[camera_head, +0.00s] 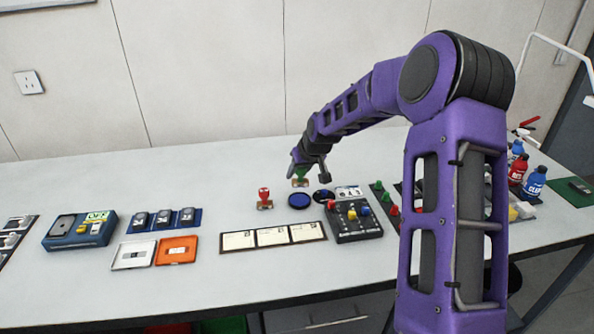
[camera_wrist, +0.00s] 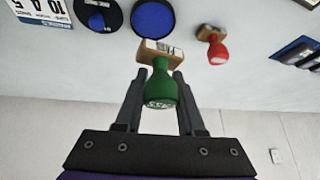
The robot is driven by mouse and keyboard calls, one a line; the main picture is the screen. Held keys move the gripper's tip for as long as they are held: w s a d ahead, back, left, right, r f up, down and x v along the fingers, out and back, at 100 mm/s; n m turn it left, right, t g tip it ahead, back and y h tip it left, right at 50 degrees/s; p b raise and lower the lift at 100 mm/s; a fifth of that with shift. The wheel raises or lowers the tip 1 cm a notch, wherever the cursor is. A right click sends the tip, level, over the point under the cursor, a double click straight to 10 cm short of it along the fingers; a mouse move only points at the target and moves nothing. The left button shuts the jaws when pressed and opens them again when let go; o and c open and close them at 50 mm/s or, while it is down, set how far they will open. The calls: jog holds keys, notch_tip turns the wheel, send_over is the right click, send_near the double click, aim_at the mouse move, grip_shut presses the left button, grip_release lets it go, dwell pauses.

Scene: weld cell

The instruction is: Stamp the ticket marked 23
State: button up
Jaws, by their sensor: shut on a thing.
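My gripper (camera_wrist: 156,82) is shut on a green-handled stamp (camera_wrist: 161,88) with a wooden base. The stamp also shows in the head view (camera_head: 300,181), at the back of the table; whether its base touches the table I cannot tell. A red-handled stamp (camera_head: 265,198) stands just left of it; it also shows in the wrist view (camera_wrist: 214,48). A round blue ink pad (camera_head: 299,201) lies in front of my gripper. Three white tickets (camera_head: 272,236) lie in a dark-framed strip (camera_head: 225,249) nearer the front; their numbers are too small to read surely.
A dark disc (camera_head: 323,196) lies right of the pad. A dark box with coloured knobs (camera_head: 353,220) stands right of the tickets. A blue device (camera_head: 80,230), a blue tray (camera_head: 163,229) and white (camera_head: 132,255) and orange (camera_head: 177,251) cases lie left. Bottles (camera_head: 536,180) stand far right.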

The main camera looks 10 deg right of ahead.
jog(key=b, duration=0.2)
send_over(300, 225)
jog(key=s, duration=0.2)
jog(key=shift+d+f+b, duration=0.3)
jog(key=shift+d+f, duration=0.1)
jog(key=shift+f, duration=0.3)
notch_tip(300, 225, down, 5)
jog(key=b, duration=0.4)
jog(key=shift+w+f, duration=0.1)
jog(key=shift+f, duration=0.1)
jog(key=shift+f+b, duration=0.6)
dwell(0.5)
jog(key=shift+r, duration=0.15)
notch_tip(300, 225, up, 7)
jog(key=p, duration=0.5)
jog(key=shift+p, duration=0.4)
dwell(0.6)
